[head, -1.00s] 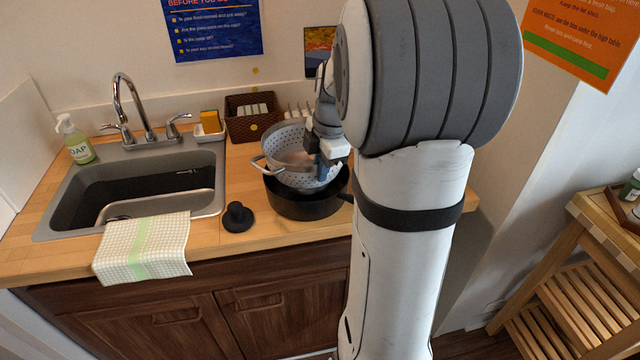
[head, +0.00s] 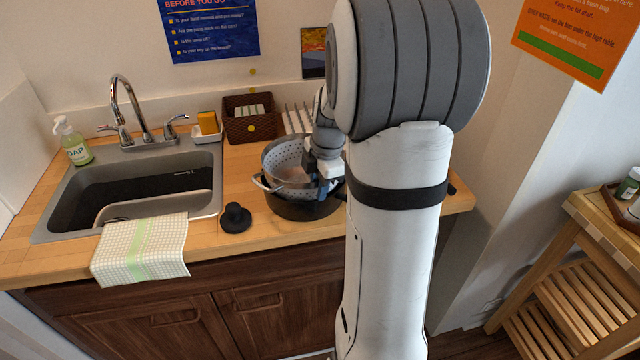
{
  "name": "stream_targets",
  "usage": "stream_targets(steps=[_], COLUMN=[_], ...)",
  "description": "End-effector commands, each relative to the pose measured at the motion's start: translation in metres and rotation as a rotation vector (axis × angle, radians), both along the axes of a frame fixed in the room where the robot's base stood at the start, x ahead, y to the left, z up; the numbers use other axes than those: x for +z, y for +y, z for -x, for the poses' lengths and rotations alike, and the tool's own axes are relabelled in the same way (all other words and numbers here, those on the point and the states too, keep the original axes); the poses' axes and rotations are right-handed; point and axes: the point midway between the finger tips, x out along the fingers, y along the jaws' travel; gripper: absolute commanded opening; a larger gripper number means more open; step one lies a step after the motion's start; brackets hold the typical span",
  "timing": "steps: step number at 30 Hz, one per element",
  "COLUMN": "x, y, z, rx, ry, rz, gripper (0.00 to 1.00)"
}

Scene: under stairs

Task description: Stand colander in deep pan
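The colander (head: 284,158) is grey metal with rows of holes and a light handle on its left side. It sits down inside the black deep pan (head: 300,208), its upper part standing above the pan's rim, roughly upright. My gripper (head: 326,186) is at the colander's right front side, its fingers at the rim. The arm hides the right part of the colander and pan. The fingertips are small and partly hidden, so I cannot tell whether they still squeeze the rim.
A sink (head: 140,190) with a faucet is on the left, with a checked towel (head: 140,248) over the front edge. A black knobbed object (head: 236,218) stands left of the pan. A brown basket (head: 250,122) and a rack (head: 297,118) are behind.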

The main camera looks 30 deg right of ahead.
Motion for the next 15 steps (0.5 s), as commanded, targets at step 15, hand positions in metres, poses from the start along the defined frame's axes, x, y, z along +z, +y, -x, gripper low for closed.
stream_targets(steps=[15], x=[0.023], y=[-0.002], z=[0.002], rx=[-0.001], ry=[-0.005], rz=[0.002], gripper=[0.31])
